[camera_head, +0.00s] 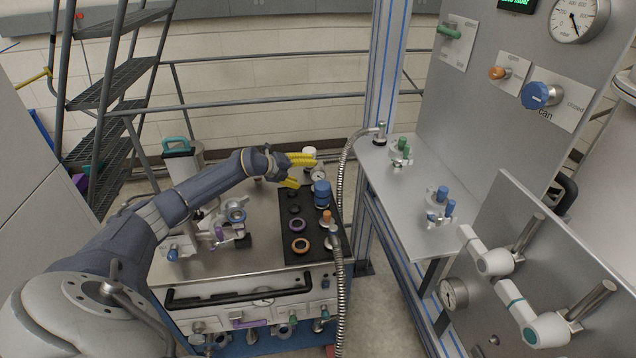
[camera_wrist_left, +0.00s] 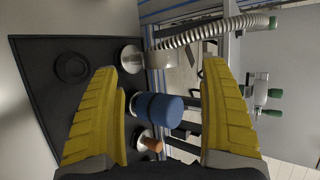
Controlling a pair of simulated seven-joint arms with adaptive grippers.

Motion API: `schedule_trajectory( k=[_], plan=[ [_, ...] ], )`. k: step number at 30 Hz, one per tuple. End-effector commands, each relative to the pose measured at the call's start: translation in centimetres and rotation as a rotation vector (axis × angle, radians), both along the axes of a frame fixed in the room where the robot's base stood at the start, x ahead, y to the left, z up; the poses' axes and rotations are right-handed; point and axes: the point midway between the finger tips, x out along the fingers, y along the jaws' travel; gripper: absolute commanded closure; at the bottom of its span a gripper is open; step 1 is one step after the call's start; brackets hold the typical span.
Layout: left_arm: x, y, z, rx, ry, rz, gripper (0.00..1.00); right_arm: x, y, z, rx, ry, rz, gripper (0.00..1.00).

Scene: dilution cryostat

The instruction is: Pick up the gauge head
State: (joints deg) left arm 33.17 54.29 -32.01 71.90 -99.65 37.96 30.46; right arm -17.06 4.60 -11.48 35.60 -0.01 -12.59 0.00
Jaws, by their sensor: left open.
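The likely gauge head is a grey, short cylinder (camera_wrist_left: 162,68) on a round metal flange (camera_wrist_left: 131,58). In the head view it appears as a small round metal part (camera_head: 318,176) at the far end of the black mat, partly behind my gripper. My left gripper (camera_head: 306,171) has yellow fingers, spread open and empty just left of it. My right gripper is not in view.
A blue cylinder (camera_head: 321,193) and an orange-tipped part (camera_head: 327,217) stand close by on the black mat (camera_head: 314,252). A corrugated metal hose (camera_head: 342,190) runs along the mat's right side. A blue-edged frame post (camera_head: 383,60) and metal shelf (camera_head: 415,205) stand to the right.

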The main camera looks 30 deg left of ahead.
Motion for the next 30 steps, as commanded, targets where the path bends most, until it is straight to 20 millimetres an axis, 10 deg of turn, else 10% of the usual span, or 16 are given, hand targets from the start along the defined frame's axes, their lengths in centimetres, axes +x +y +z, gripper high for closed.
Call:
schedule_trajectory(
  k=[30],
  plan=[
    [5.7,-2.2,-3.7,0.0,-0.001,0.0,0.21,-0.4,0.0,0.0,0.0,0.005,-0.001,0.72]
  ],
)
